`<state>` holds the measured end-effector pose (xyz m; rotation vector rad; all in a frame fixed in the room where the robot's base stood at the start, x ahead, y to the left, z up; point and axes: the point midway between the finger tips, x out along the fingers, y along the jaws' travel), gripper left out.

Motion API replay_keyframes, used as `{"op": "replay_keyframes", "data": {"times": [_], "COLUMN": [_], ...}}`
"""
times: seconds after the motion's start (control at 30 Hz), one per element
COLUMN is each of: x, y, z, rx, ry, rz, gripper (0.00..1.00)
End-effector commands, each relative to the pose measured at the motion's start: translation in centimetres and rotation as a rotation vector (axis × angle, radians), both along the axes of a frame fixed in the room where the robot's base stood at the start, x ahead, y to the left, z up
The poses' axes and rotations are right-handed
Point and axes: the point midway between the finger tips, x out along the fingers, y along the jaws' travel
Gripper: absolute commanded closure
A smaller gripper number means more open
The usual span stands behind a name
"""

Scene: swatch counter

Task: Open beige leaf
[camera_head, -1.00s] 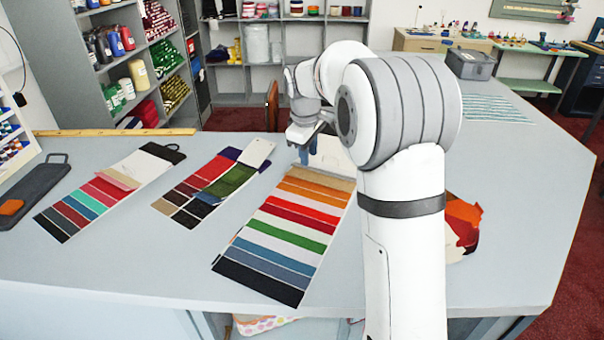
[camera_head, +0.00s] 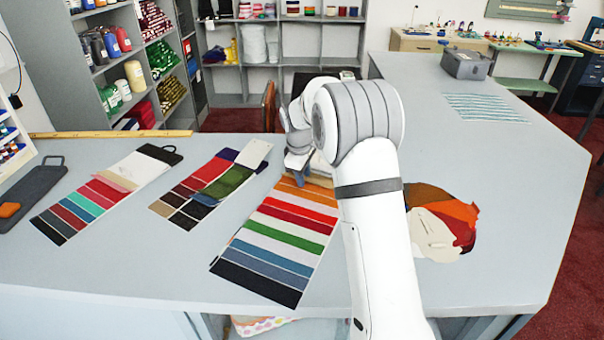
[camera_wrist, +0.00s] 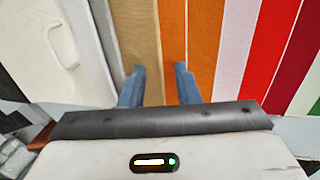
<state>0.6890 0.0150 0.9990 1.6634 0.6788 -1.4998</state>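The swatch card (camera_head: 275,238) lies on the counter with striped leaves from black at the near end to orange and beige at the far end. Its beige leaf (camera_head: 319,181) is partly hidden by my arm. In the wrist view the beige leaf (camera_wrist: 139,30) is a tan strip lying flat between a grey-white strip and an orange leaf (camera_wrist: 173,25). My gripper (camera_wrist: 159,70) is open, its two blue fingers apart. The left finger overlaps the beige leaf and the right one overlaps the orange. Nothing shows held between them. I cannot tell whether the tips touch the card.
Two other swatch cards (camera_head: 95,200) (camera_head: 190,196) lie to the left, beside a dark board (camera_head: 35,186). A fan of coloured pieces (camera_head: 445,215) lies right of my arm. A wooden ruler (camera_head: 110,134) runs along the back edge.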

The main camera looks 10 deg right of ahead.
Motion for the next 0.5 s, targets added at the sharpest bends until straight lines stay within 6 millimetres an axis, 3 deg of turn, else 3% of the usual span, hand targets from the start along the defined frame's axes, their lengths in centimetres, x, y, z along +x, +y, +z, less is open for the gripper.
{"op": "replay_keyframes", "data": {"times": [0.17,0.5], "x": [0.00,-0.01], "y": [0.03,0.09], "z": [0.00,0.02], "rx": [0.000,0.001], "ry": [0.000,0.000], "rz": [0.000,0.001], "gripper": [0.71,0.99]}}
